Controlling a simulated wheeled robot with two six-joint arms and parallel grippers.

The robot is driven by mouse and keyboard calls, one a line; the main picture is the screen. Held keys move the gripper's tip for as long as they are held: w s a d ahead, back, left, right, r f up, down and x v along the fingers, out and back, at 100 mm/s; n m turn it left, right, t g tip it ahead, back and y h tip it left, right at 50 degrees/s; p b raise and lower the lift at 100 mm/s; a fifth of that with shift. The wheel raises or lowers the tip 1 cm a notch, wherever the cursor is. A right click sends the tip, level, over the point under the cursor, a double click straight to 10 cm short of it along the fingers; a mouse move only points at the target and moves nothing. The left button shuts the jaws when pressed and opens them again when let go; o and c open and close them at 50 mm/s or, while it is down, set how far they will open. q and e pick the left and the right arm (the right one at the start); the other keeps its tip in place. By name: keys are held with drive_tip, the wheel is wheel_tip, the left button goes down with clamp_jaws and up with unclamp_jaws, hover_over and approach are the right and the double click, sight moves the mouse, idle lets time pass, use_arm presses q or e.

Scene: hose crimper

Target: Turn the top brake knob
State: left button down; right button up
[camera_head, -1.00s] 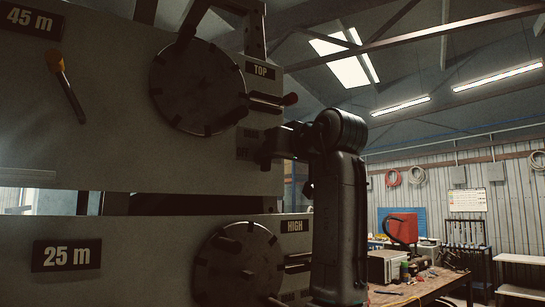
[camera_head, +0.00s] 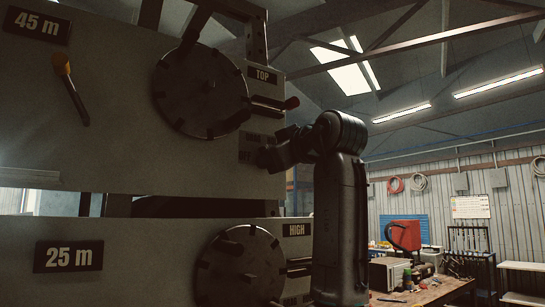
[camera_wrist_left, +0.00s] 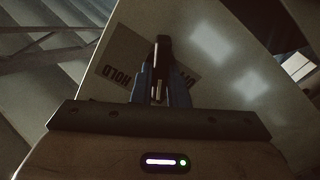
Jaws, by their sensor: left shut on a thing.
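The top brake knob (camera_wrist_left: 162,55) is a narrow dark piece in front of a label plate (camera_wrist_left: 118,68) reading HOLD, with a second word partly covered. My left gripper (camera_wrist_left: 160,80) has its two blue-grey fingers closed on the knob from either side. In the head view my left gripper (camera_head: 268,158) reaches the right edge of the upper panel (camera_head: 110,120), just below the TOP sign (camera_head: 262,76) and the red-tipped lever (camera_head: 290,103). The gripper hides the knob there. My right gripper is in neither view.
A dark round reel disc (camera_head: 200,90) sits left of the gripper. The lower panel has another disc (camera_head: 240,265) and a HIGH sign (camera_head: 296,230). A yellow-tipped lever (camera_head: 62,63) is at far left. A workbench (camera_head: 420,292) stands behind at right.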

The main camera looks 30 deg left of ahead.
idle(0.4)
use_arm(q)
drive_tip(key=c, duration=1.4)
unclamp_jaws()
drive_tip(key=shift+c, duration=0.2)
drive_tip(key=shift+w+a, duration=0.1)
drive_tip(key=shift+a, duration=0.05)
drive_tip(key=b+v, duration=0.5)
drive_tip(key=v, duration=0.5)
drive_tip(key=shift+d, duration=0.4)
drive_tip(key=shift+f, duration=0.1)
